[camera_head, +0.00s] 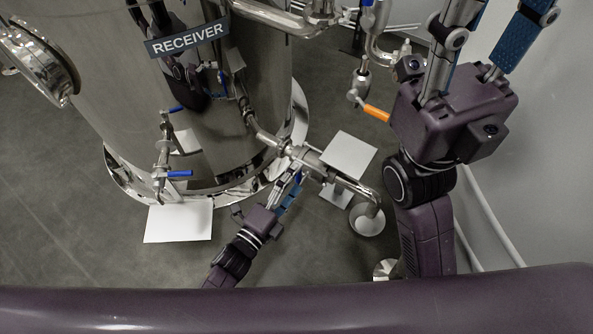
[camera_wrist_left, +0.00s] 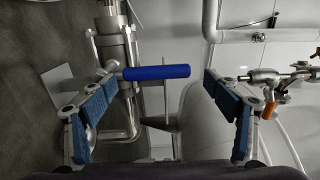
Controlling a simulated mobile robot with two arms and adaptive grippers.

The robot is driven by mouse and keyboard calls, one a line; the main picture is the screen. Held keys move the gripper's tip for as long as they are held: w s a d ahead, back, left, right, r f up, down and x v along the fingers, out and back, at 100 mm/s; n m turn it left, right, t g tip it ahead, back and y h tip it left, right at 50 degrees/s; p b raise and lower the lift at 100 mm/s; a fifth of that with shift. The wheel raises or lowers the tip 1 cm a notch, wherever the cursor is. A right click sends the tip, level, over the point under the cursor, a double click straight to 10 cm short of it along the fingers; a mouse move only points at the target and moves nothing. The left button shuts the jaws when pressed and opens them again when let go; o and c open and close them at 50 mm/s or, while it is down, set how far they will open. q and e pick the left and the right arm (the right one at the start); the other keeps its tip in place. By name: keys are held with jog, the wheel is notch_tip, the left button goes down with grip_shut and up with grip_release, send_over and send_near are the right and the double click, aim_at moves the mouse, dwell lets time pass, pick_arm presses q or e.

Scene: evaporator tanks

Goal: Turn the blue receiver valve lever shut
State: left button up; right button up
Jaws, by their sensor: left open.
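The steel tank labelled RECEIVER (camera_head: 265,75) stands at the upper left of the head view. An outlet pipe with a valve (camera_head: 312,160) runs from its lower right. In the left wrist view the blue lever (camera_wrist_left: 157,73) lies horizontally, joined at its left end to the steel valve (camera_wrist_left: 115,50). My left gripper (camera_head: 292,186) is beside this outlet in the head view. In the wrist view its jaws (camera_wrist_left: 180,82) are open around the lever, which lies nearer the left finger; contact cannot be told. My right gripper (camera_head: 485,45) has its fingers apart, tips out of frame.
Small blue levers (camera_head: 180,173) are on a fitting at the tank's front. An orange lever (camera_head: 376,112) is near my right gripper, also in the wrist view (camera_wrist_left: 268,110). White plates (camera_head: 178,222) lie on the floor. A grey wall (camera_head: 550,150) bounds the right.

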pick_arm(q)
notch_tip(320, 180, up, 10)
jog(key=shift+d+r, duration=0.15)
jog(key=shift+d, duration=0.05)
dwell(0.3)
jog(key=p+v, duration=0.1)
jog(key=v, duration=0.8)
jog(key=shift+f, duration=0.3)
dwell(0.4)
jog(key=shift+p, duration=0.3)
